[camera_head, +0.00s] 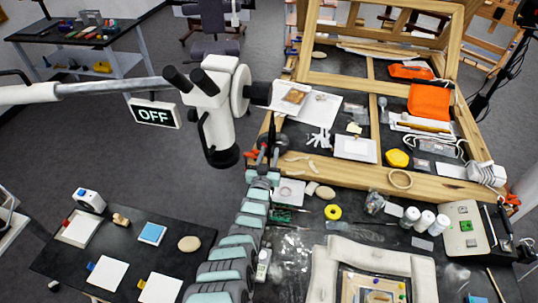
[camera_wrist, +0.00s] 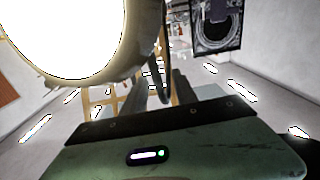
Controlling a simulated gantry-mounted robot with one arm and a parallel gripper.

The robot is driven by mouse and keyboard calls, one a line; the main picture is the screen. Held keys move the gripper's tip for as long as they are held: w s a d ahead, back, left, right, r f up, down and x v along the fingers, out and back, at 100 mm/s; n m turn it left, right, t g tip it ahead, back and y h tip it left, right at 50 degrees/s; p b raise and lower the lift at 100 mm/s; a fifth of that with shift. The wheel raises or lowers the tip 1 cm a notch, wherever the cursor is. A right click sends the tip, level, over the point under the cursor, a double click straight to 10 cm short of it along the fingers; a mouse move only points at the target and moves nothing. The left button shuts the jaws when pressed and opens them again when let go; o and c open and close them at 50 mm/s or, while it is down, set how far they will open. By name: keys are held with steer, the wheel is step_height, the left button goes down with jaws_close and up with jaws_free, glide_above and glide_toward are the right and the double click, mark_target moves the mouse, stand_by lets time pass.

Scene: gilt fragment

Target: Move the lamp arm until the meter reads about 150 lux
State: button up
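My gripper (camera_head: 270,148) is raised at the end of my teal and grey arm, below and right of the white microscope-like head (camera_head: 222,100). Its two dark fingers (camera_wrist: 163,92) stand apart in the wrist view, with nothing clearly held between them. A glaring white round face with a pale rim (camera_wrist: 65,35) fills the upper left there; it looks like a lamp, but I cannot tell which. A metal boom (camera_head: 110,87) reaches the white head from the left. A small white handheld device (camera_head: 263,264) beside my arm may be the meter; its reading is too small to tell.
A low dark table (camera_head: 135,235) holds pads at left. Open floor lies beyond it.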

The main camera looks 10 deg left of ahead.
steer(key=shift+c, duration=0.3)
jaws_close()
stand_by(1.1)
